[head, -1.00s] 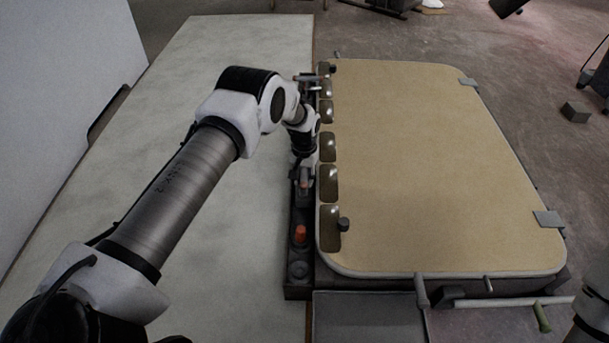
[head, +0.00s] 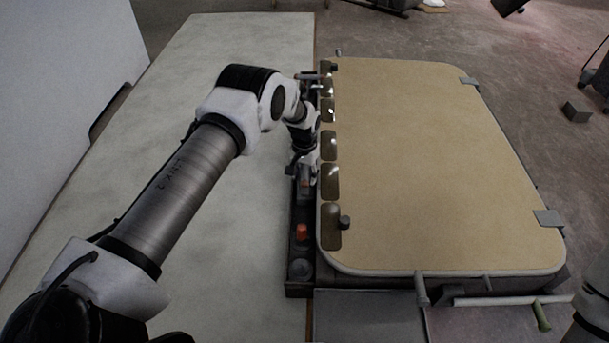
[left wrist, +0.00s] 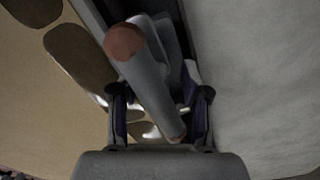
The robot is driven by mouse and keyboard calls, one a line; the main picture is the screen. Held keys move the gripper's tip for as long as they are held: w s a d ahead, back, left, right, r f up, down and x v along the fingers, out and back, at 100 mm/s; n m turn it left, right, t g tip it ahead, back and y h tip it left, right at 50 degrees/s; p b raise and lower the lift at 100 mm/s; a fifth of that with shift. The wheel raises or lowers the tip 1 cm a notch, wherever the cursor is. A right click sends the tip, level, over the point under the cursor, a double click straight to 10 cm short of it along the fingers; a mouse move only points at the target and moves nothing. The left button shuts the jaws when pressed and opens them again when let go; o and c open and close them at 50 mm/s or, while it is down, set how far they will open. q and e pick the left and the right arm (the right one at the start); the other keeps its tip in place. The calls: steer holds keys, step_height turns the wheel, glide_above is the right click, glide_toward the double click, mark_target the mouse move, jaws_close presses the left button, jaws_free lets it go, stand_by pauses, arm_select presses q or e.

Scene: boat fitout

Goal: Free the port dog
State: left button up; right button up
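My left gripper (head: 304,172) points down over the narrow dark tray (head: 299,272) along the left edge of the tan hatch panel (head: 430,160). In the left wrist view its two fingers (left wrist: 160,115) stand apart, one on each side of a grey cylinder with a reddish-brown end (left wrist: 125,42). Gaps seem to show beside the cylinder, and contact is hard to tell. A bar with a green grip (head: 543,316) lies at the panel's front right, and a grey peg (head: 421,289) stands at its front edge. I cannot tell which part is the port dog. My right gripper is out of view.
An orange-topped piece (head: 301,232) stands in the tray in front of my gripper. The pale surface (head: 220,70) on the left is clear.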

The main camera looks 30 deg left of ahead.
arm_select(q)
step_height(320, 180, up, 12)
steer(key=shift+r, duration=0.1)
stand_by(0.5)
